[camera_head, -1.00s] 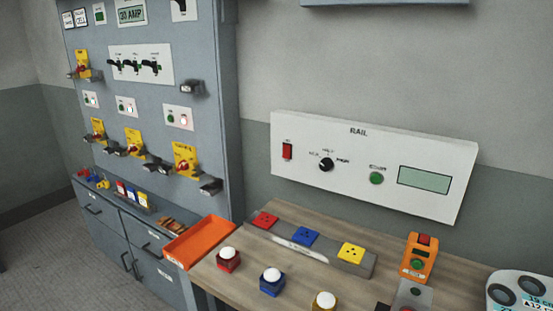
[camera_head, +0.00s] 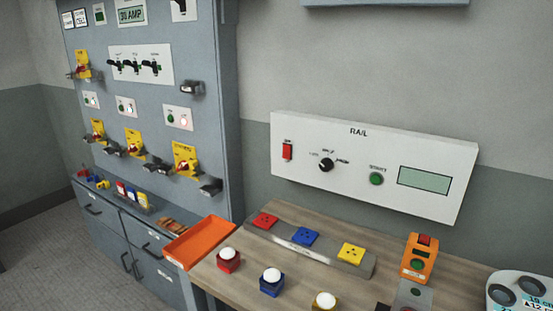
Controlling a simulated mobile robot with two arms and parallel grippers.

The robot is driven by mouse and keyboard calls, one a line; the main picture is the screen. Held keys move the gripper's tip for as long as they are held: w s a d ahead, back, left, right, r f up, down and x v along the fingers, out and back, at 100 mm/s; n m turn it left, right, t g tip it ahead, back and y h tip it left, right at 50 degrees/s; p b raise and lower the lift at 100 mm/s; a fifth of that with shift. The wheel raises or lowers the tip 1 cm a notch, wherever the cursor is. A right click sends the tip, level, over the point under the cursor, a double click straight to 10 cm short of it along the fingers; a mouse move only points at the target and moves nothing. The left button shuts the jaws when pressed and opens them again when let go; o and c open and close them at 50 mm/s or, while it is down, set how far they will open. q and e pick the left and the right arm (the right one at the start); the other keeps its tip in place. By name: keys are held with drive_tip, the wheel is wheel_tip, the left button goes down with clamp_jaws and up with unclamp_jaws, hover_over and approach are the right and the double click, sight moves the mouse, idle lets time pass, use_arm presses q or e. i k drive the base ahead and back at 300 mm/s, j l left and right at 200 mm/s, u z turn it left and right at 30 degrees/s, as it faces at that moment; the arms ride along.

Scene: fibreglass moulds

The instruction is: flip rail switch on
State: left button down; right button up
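A white panel labelled RAIL (camera_head: 372,165) is on the wall above the wooden bench. A red rocker switch (camera_head: 287,151) sits at the panel's left end, under a small label too blurred to read; I cannot tell its position. To its right are a black rotary knob (camera_head: 326,165), a green round button (camera_head: 376,179) and a blank grey-green display (camera_head: 424,180). Neither of my grippers is in view.
The bench (camera_head: 330,281) holds an orange tray (camera_head: 200,241), a grey strip with red, blue and yellow sockets (camera_head: 307,250), several white-topped buttons and an orange device (camera_head: 419,257). A grey cabinet (camera_head: 210,130) with switches stands left. Space before the panel is clear.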

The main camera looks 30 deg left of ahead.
sight(286, 154)
drive_tip(key=j+z, duration=0.25)
drive_tip(key=j, duration=0.45)
drive_tip(key=j+z, duration=0.25)
drive_tip(key=j, duration=0.45)
drive_tip(key=j+z, duration=0.25)
drive_tip(key=j, duration=0.45)
drive_tip(key=k+j+z, duration=0.1)
drive_tip(key=j+z, duration=0.15)
drive_tip(key=j, duration=0.45)
